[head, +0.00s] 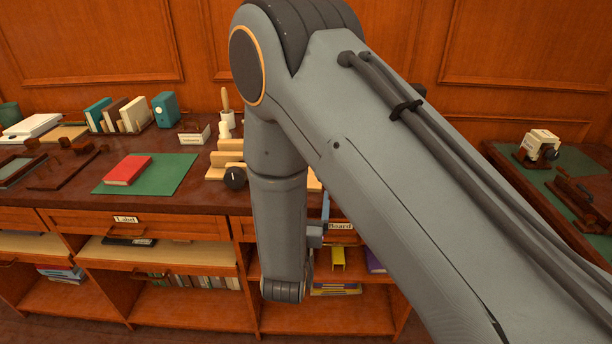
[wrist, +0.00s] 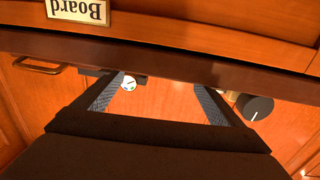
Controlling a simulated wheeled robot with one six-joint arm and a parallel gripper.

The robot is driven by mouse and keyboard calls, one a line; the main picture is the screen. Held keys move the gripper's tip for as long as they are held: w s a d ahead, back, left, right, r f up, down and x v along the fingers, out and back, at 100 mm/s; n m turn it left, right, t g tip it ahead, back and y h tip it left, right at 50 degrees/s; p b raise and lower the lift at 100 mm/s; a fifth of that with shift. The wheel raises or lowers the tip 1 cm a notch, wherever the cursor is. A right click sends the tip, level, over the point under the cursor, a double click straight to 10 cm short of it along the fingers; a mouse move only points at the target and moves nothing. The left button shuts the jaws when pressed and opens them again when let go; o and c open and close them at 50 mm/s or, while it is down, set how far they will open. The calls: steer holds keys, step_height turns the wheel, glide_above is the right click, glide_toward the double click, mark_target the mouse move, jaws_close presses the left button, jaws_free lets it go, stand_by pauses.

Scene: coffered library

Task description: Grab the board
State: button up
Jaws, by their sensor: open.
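A label reading "Board" (head: 340,226) sits on the desk front, just right of my lower arm. In the wrist view the same label (wrist: 78,10) appears upside down at the upper left, on an orange wooden front. I cannot make out a separate board for certain in either view. My gripper (wrist: 157,92) is open, its two fingers wide apart with nothing seen held between them. The fingers reach toward the dark edge beside the labelled front. In the head view my arm hides much of the desk there, and the fingers are not clearly seen.
A green mat (head: 186,171) with a red book (head: 127,170) lies on the desk to the left. A wooden device with a black knob (head: 235,178) stands beside my arm; a black knob (wrist: 258,108) shows near the right finger. Open shelves (head: 190,307) lie below.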

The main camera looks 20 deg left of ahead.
steer(key=w+p, duration=0.1)
steer(key=w, duration=0.4)
steer(key=shift+w, duration=0.1)
steer(key=shift+w+a, duration=0.25)
steer(key=shift+w, duration=0.3)
steer(key=shift+f, duration=0.1)
steer(key=shift+c, duration=0.2)
steer(key=c, duration=1.1)
steer(key=shift+c, duration=0.2)
